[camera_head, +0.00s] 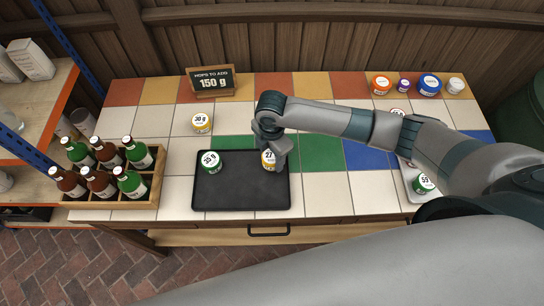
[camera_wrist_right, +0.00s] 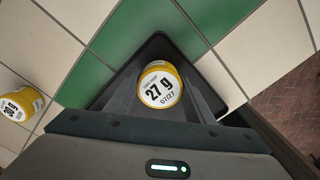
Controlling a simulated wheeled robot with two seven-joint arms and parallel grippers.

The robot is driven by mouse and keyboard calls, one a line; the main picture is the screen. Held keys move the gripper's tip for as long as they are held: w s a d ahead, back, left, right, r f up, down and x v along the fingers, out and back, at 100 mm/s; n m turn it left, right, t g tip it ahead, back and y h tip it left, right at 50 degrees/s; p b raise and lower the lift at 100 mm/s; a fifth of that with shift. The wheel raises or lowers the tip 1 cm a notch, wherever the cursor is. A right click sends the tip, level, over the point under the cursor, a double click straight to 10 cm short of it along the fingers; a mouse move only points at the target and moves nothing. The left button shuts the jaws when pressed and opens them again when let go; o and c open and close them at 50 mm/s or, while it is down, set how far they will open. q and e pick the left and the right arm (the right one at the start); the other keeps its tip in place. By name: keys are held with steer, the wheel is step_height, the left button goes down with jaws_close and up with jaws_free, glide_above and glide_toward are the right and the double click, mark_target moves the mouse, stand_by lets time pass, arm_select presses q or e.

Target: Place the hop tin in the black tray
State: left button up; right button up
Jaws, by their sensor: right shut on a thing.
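The black tray (camera_head: 235,196) lies at the front of the tiled table; its edge also shows in the right wrist view (camera_wrist_right: 160,45). A green hop tin marked 35 g (camera_head: 210,161) stands in the tray's back left. A yellow hop tin marked 27 g (camera_head: 268,160) is at the tray's back right, between the fingers of my right gripper (camera_head: 272,156). In the right wrist view the right gripper is shut on the 27 g tin (camera_wrist_right: 160,88). I cannot tell whether the tin's base touches the tray. My left gripper is not in view.
A yellow 30 g tin (camera_head: 201,123) stands behind the tray. A sign (camera_head: 212,81) reads 150 g. A wooden crate of bottles (camera_head: 148,186) stands at left. Several tins, including a blue one (camera_head: 429,84), stand at back right.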

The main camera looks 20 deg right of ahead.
mark_target(272, 156)
steer(key=shift+f, duration=0.75)
steer(key=o, duration=1.1)
steer(key=shift+f, duration=0.1)
steer(key=shift+c, duration=0.2)
step_height(272, 156, up, 12)
steer(key=shift+r+b, duration=0.15)
steer(key=shift+b, duration=1)
